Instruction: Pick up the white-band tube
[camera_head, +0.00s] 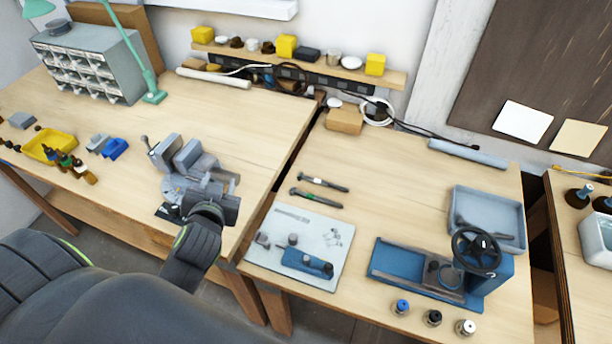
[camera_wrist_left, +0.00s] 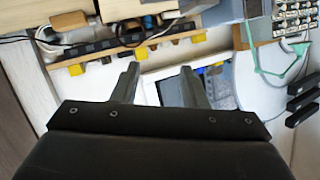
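Two dark slim tubes lie side by side on the right bench. The far one (camera_head: 323,184) has a pale band that looks white, and the near one (camera_head: 316,198) has a small greenish band. The bands are too small to be sure of. My left gripper (camera_head: 228,180) is over the grey vise at the left bench's front edge, left of both tubes and apart from them. In the left wrist view the left gripper (camera_wrist_left: 159,85) is open, with nothing between its fingers. My right gripper is not in view.
The vise (camera_head: 178,155) stands close to my left gripper. Right of the tubes are a blue machine with a handwheel (camera_head: 477,251) and a grey tray (camera_head: 490,210). A pale mat (camera_head: 330,225) lies in front. Short blue-, black- and white-topped cylinders (camera_head: 465,327) stand at the front edge.

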